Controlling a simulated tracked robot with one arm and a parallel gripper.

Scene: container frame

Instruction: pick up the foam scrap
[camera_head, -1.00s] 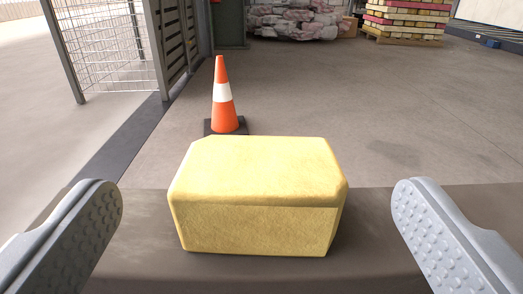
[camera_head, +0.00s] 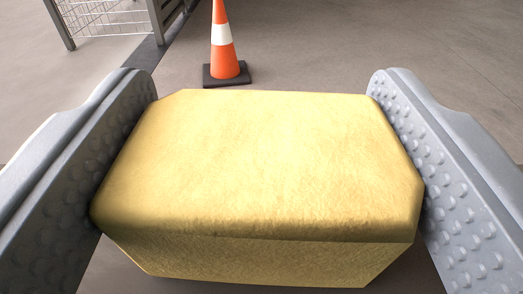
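The foam scrap (camera_head: 262,160) is a yellow block with bevelled corners. It fills the middle and lower part of the view. My gripper (camera_head: 262,88) has one grey, dimpled finger on each side of it. Both fingers lie against the block's left and right sides, with no clear gap showing. The fingertips reach about as far as the block's far edge. The underside is hidden, so I cannot tell whether it rests on the dark surface below.
An orange and white traffic cone (camera_head: 223,45) stands on a black base just beyond the block. A wire mesh cage (camera_head: 105,18) is at the upper left. The concrete floor (camera_head: 330,55) to the right of the cone is clear.

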